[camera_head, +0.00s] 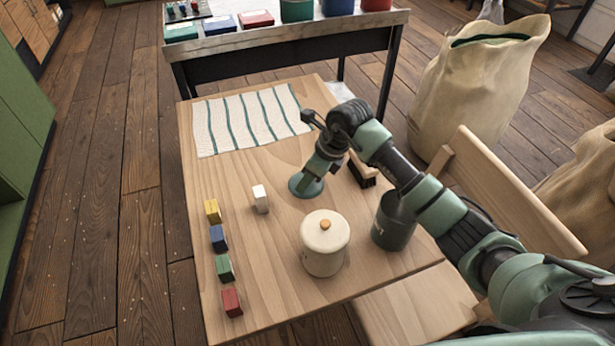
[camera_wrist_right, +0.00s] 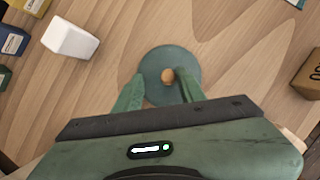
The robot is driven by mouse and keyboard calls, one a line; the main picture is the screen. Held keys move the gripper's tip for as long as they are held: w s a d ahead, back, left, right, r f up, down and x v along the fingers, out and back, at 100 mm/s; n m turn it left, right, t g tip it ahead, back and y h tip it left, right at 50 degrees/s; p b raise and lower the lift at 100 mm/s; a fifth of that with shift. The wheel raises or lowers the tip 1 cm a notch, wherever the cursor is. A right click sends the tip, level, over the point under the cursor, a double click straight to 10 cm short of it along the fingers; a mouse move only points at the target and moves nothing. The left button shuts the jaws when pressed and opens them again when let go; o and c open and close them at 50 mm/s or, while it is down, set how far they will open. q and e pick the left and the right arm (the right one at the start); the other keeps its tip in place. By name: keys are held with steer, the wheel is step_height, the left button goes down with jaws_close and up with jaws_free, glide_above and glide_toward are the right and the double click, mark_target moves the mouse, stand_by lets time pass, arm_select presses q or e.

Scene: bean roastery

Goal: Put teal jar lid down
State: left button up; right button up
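The teal jar lid (camera_head: 298,187) is a round disc that appears to lie flat on the wooden table. In the right wrist view the lid (camera_wrist_right: 156,63) shows its small wooden knob (camera_wrist_right: 167,76). My right gripper (camera_wrist_right: 160,89) is right over the lid, its two fingers apart with clear gaps beside the knob. In the head view the right gripper (camera_head: 313,172) points down and partly hides the lid. A dark grey jar (camera_head: 392,228) stands at the table's right side, its top partly hidden by my right arm. My left gripper is out of view.
A cream canister (camera_head: 324,255) with its lid on stands in front. A white block (camera_head: 260,199) and a brush (camera_head: 362,172) flank the lid. Yellow, blue, green and red blocks line the left side. A striped cloth (camera_head: 240,120) lies at the back. A chair (camera_head: 510,195) stands right.

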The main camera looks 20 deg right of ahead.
steer(key=shift+r, duration=0.1)
steer(key=shift+r, duration=0.25)
steer(key=v, duration=1.1)
steer(key=shift+s+d+r, duration=0.15)
steer(key=shift+s+r, duration=0.05)
steer(key=shift+r, duration=0.05)
steer(key=shift+r, duration=0.1)
